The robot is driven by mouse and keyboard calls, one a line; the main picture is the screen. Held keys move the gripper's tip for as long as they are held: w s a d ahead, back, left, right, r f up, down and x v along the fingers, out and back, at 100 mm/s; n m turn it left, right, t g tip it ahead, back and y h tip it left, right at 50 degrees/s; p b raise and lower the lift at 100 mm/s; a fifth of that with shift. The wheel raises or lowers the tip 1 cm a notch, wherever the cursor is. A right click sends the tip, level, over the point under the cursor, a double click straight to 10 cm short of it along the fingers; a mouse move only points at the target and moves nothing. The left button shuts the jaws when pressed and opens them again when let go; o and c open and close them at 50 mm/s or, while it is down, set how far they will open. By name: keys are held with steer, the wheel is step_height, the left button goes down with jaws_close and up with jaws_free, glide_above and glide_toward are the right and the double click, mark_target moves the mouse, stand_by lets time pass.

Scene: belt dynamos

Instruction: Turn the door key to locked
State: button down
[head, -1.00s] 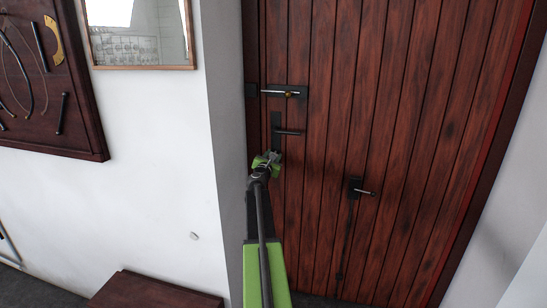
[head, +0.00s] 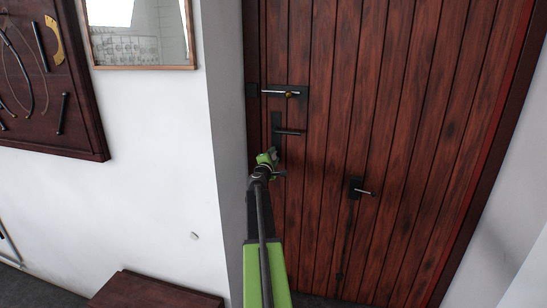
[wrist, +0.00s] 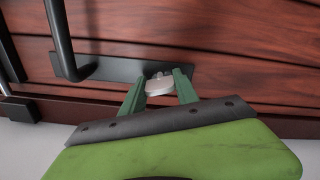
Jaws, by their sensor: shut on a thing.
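A silver key (wrist: 158,86) stands in the dark lock plate (wrist: 112,69) of the wooden door in the wrist view. My gripper (wrist: 157,83) is shut on the key's flat head, with one green finger on each side. In the head view my gripper (head: 266,157) is at the lower end of the lock plate (head: 276,124), just below the door handle (head: 290,132). The key is hidden there behind my gripper. The handle also shows at the upper left of the wrist view (wrist: 60,40).
A sliding bolt (head: 284,93) sits above the handle on the door (head: 410,100). Another latch (head: 361,188) is lower right. A white wall (head: 150,190), a dark tool board (head: 80,130) and a low wooden top (head: 150,292) are at left.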

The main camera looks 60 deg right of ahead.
steer(key=shift+m, duration=1.9)
steer(key=c, duration=0.9)
jaws_free()
steer(key=v, duration=1.7)
steer(key=shift+s+a, duration=0.15)
steer(key=shift+s, duration=0.05)
